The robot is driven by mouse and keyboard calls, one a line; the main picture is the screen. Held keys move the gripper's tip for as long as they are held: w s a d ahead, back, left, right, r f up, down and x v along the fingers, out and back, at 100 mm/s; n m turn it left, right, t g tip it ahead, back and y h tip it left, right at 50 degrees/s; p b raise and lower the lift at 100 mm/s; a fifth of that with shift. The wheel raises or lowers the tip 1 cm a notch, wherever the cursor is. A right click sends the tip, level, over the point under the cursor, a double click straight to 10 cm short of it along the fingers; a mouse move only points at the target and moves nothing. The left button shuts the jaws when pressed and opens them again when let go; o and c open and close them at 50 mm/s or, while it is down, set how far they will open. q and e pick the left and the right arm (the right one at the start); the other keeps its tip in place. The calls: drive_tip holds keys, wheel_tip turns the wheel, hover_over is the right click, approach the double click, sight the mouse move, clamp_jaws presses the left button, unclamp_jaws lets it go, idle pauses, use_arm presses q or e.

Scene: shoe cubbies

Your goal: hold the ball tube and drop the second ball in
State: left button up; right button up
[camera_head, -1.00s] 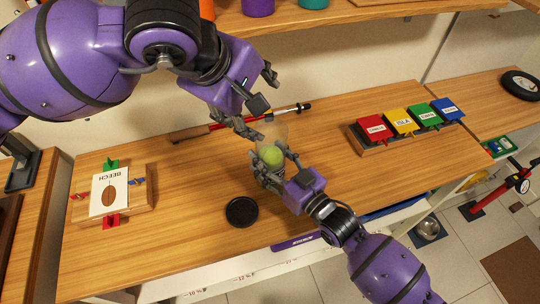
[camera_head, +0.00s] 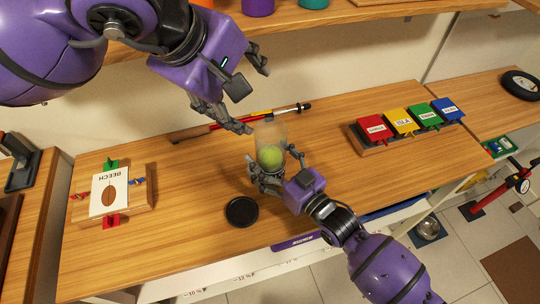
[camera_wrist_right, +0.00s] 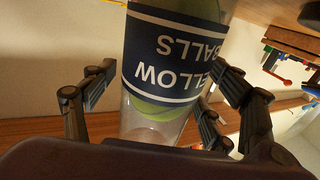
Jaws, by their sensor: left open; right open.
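A clear tube (camera_head: 270,132) stands on the wooden counter with a yellow-green ball (camera_head: 270,157) showing inside. The right wrist view shows the tube's dark blue label (camera_wrist_right: 170,62), with green above and below it; the label hides whether this is one ball or two. My right gripper (camera_head: 275,167) is open, its fingers on either side of the tube's lower part; the right wrist view shows a gap at the left finger. My left gripper (camera_head: 255,98) is open and empty above the tube, its lower finger near the rim. A black round lid (camera_head: 241,211) lies on the counter.
A red-and-black rod (camera_head: 240,122) lies behind the tube. A rack with coloured name blocks (camera_head: 402,121) stands to the right, and a wooden stand with a BEECH card (camera_head: 109,195) to the left. The counter between the stand and lid is clear.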

drive_tip(key=v, duration=1.2)
